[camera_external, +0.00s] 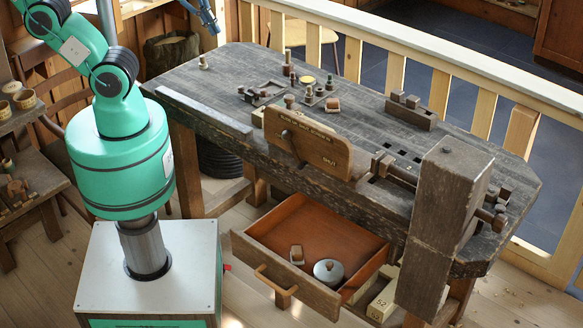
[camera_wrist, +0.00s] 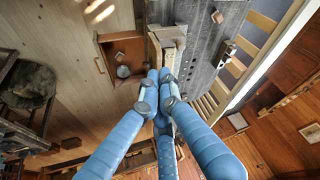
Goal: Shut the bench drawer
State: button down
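The bench drawer (camera_external: 283,284) is pulled out from under the dark wooden workbench (camera_external: 340,100). It has a reddish-brown inside and a wooden bar handle (camera_external: 268,281) on its front. A grey lidded round pot (camera_external: 328,271) and a small wooden piece (camera_external: 296,254) lie in it. The open drawer (camera_wrist: 103,55) also shows left of the fingers in the wrist view. My gripper (camera_external: 214,30) is partly in view at the top edge, high and well away from the drawer. In the wrist view its blue fingers (camera_wrist: 159,76) come together at the tips, with nothing held.
A sign board (camera_external: 308,142) and a thick wooden post (camera_external: 445,210) stand at the bench's front edge. Small turned pieces lie on the bench top. A box (camera_external: 383,298) is on the floor right of the drawer. The floor before the drawer looks clear.

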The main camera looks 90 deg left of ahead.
jog(key=w+d+f+m+g+y, duration=0.1)
jog(key=w+d+f+m+g, duration=0.25)
jog(key=w+d, duration=0.2)
jog(key=m+y, duration=1)
jog(key=m, duration=0.2)
send_over(248, 253)
jog(key=w+d, duration=0.2)
jog(key=w, duration=0.1)
notch_tip(248, 253, down, 27)
jog(key=s+d+f+m+t+y, duration=0.2)
jog(key=s+d+f+m+t, duration=0.15)
jog(key=d+f, duration=0.45)
jog(key=s+d+f+m+t, duration=0.1)
jog(key=s+f+m+t, duration=0.2)
jog(key=s+f, duration=0.3)
jog(key=s+d+f+m+t, duration=0.1)
jog(key=s+f+m+t, duration=0.3)
jog(key=f, duration=0.9)
jog(key=shift+s+f+t, duration=0.2)
jog(key=shift+s+t, duration=0.2)
jog(key=shift+s, duration=0.45)
jog(key=shift+w, duration=0.1)
jog(key=x, duration=1.4)
jog(key=shift+d+f+b, duration=0.1)
jog(key=shift+f+b, duration=0.05)
jog(key=shift+b, duration=0.15)
